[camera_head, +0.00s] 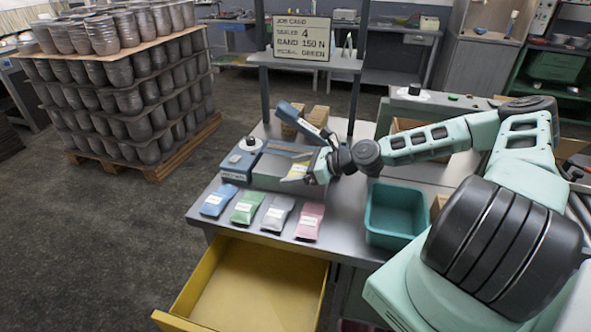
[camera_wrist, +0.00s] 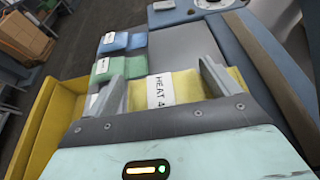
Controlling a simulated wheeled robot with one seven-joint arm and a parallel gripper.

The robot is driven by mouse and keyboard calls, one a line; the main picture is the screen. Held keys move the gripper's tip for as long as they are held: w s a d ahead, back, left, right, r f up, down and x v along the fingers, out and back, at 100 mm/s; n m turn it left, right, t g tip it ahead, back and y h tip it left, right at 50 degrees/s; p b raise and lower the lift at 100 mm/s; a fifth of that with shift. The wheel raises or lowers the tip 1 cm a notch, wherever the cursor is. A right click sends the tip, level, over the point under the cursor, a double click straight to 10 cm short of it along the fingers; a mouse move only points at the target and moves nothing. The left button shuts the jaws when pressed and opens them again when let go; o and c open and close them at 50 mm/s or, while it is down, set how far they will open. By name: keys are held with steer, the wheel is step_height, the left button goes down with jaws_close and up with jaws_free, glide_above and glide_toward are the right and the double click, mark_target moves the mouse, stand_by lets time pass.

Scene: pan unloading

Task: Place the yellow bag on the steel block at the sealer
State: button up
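The yellow bag (camera_head: 295,173) is at the grey steel block (camera_head: 268,181) of the sealer (camera_head: 240,160), by the block's right part. It appears to lie on the block; its underside is hidden. In the wrist view the yellow bag (camera_wrist: 189,84) carries a white label reading "HEAT 4". My gripper (camera_head: 308,168) is at the bag. In the wrist view its fingers (camera_wrist: 165,82) are spread wide with the bag between and below them. Yellow also shows outside the right finger, so it does not look clamped.
Blue (camera_head: 217,200), green (camera_head: 248,207), grey (camera_head: 278,213) and pink (camera_head: 309,221) bags lie along the table's front. A teal bin (camera_head: 372,238) stands to the right. A yellow drawer (camera_head: 262,280) is pulled out below. A job card (camera_head: 302,38) hangs above.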

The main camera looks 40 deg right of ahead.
steer(key=b+v, duration=0.3)
steer(key=v, duration=0.9)
